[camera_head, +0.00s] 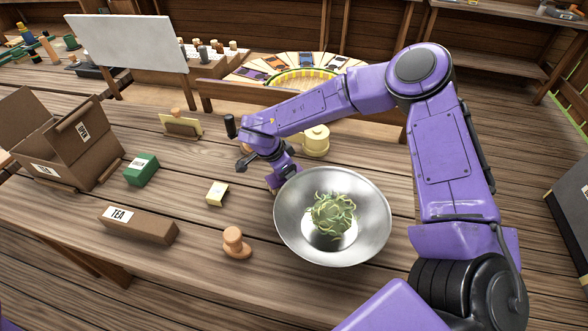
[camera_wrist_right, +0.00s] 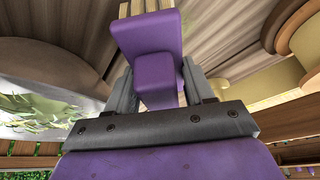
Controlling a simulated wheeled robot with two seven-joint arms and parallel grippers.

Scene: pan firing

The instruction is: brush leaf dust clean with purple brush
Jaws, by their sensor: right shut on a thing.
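My right gripper (camera_head: 276,172) is over the table at the left rim of a shiny metal pan (camera_head: 290,235). In the right wrist view its two fingers (camera_wrist_right: 160,92) are shut on the purple brush (camera_wrist_right: 148,45), whose pale bristles point away from the fingers. In the head view the brush is mostly hidden by the gripper and pan rim. A tangle of green tea leaves (camera_head: 331,214) sits in the middle of the pan. The pan also shows at the left of the wrist view (camera_wrist_right: 45,125). I cannot make out separate leaf dust. My left gripper is out of view.
A cream lidded pot (camera_head: 316,141) stands behind the pan. A wooden stamp-like piece (camera_head: 236,243), a small yellow block (camera_head: 217,193), a green box (camera_head: 141,170), a brown tea box (camera_head: 140,225) and an open carton (camera_head: 65,145) stand to the left. The table's front edge is near.

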